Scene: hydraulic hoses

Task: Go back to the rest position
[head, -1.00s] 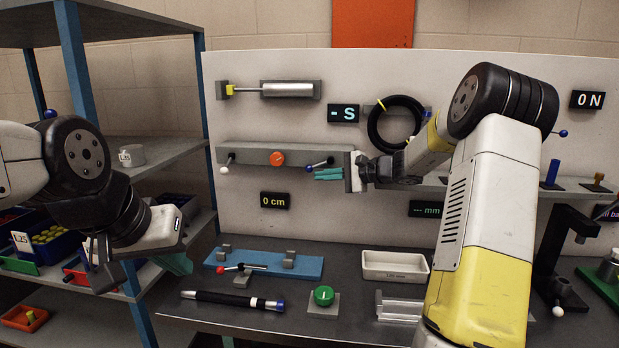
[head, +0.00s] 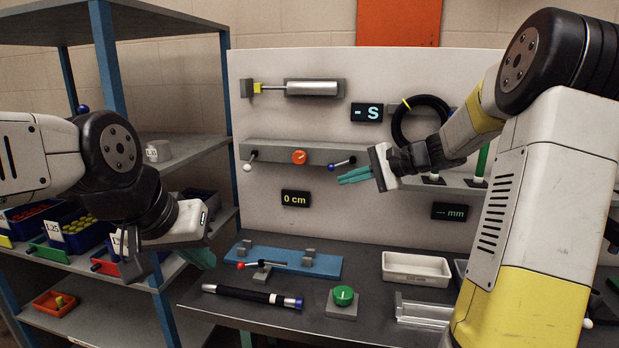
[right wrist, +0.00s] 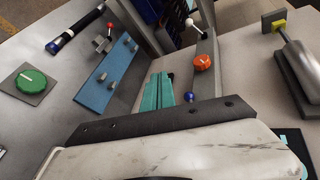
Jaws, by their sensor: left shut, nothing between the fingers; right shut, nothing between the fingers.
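My left gripper (head: 203,256) has green fingers, points down and to the right, and hangs in front of the shelf rack at the left. Its fingers are partly hidden behind its own body. My right gripper (head: 356,176) is shut and empty in front of the white back panel (head: 360,220). Its green fingers point left, just below the blue-knobbed lever (head: 333,166) in the head view. In the right wrist view its fingers (right wrist: 157,92) lie together, with the orange knob (right wrist: 202,62) beyond them.
A bench carries a blue fixture (head: 290,258), a black hose piece (head: 252,296), a green knob (head: 343,296) and a white tray (head: 416,268). A black hose ring (head: 398,122) hangs on the panel. The shelf rack (head: 180,150) with bins stands close to my left arm.

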